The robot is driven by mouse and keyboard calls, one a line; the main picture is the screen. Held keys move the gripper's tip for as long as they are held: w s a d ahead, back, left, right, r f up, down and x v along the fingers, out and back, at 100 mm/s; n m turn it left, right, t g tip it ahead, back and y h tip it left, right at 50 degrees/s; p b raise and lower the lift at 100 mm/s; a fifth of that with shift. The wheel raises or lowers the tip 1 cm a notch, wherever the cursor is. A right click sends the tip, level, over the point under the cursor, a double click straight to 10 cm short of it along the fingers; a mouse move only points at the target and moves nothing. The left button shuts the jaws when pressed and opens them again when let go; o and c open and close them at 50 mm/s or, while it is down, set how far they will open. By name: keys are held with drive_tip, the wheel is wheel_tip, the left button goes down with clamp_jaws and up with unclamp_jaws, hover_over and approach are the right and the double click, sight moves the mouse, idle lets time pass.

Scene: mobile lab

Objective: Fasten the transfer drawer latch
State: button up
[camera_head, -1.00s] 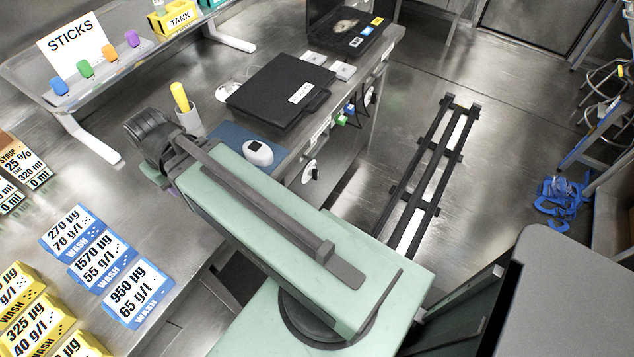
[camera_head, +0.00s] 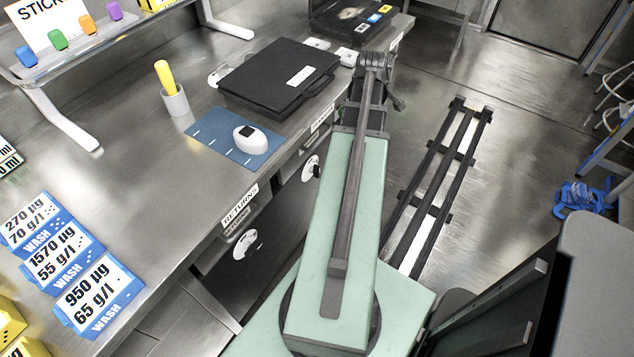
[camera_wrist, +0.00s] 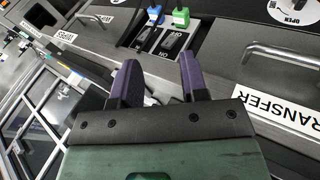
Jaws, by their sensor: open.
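In the wrist view, the transfer drawer front carries a white TRANSFER label (camera_wrist: 272,108) and a metal bar handle (camera_wrist: 285,54) at the right. Above the handle, a white round latch dial (camera_wrist: 294,10) with OPEN lettering is cut off by the top edge, so its full setting cannot be read. My gripper (camera_wrist: 158,64) is open and empty, its two dark purple fingers apart, left of the TRANSFER label and handle. In the head view, my arm's dark end (camera_head: 378,75) is beside the bench front; the fingers are not clear there.
Blue (camera_wrist: 155,14) and green (camera_wrist: 181,17) tabs stand above black switches ahead of my fingers. A WIPES label (camera_wrist: 97,17) lies left. In the head view, a RETURNS label (camera_head: 240,208) marks a nearer drawer, and a black case (camera_head: 270,75) lies on the bench. Floor right of the bench holds a rail (camera_head: 440,180).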

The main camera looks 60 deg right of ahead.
drive_tip(key=a+f+m+t+y+b, duration=0.15)
drive_tip(key=a+f+t+b, duration=0.25)
drive_tip(key=f+b, duration=0.8)
drive_tip(key=a+f+n+t+y+b, duration=0.1)
drive_tip(key=a+f+t+y+b, duration=0.25)
drive_tip(key=f+b, duration=0.85)
drive_tip(key=n+t+y+b, duration=0.1)
drive_tip(key=t+y+b, duration=0.1)
drive_tip(key=t+b, duration=0.95)
approach(317, 166)
drive_tip(key=w+g+b, duration=0.1)
drive_tip(key=w, duration=0.2)
drive_tip(key=w+r+g+b, duration=0.1)
drive_tip(key=w, duration=0.2)
drive_tip(key=w+r+g+b, duration=0.1)
drive_tip(key=w, duration=0.2)
drive_tip(key=shift+w+a+r+g, duration=0.1)
drive_tip(key=shift+w+r+g, duration=0.1)
drive_tip(key=shift+w+g, duration=0.1)
drive_tip(key=shift+s, duration=0.1)
clamp_jaws()
